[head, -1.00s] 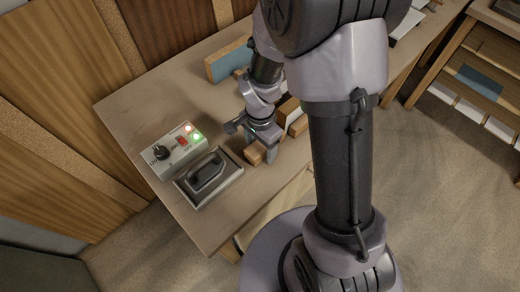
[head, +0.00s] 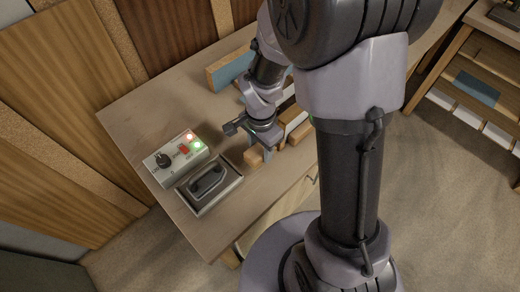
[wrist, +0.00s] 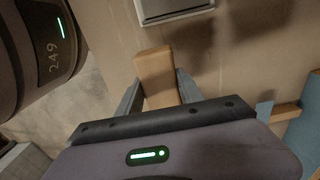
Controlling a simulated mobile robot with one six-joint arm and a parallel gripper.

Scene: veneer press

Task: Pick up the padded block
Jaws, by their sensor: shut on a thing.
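A tan wooden block (head: 254,158), which I take for the padded block, is between the fingers of my gripper (head: 262,152). In the wrist view the block (wrist: 155,72) lies lengthwise between the two grey fingers, and my gripper (wrist: 160,92) is shut on it. The near end of the block is hidden by the gripper body. No pad shows clearly on it. I cannot tell for sure whether it is clear of the bench (head: 160,98).
A flat iron (head: 207,182) on a tray is just left of the block. A control box (head: 176,158) with lit lamps stands behind it. Wooden pieces with white faces (head: 297,126) are close on the right. A blue-faced wooden block (head: 230,70) stands at the back.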

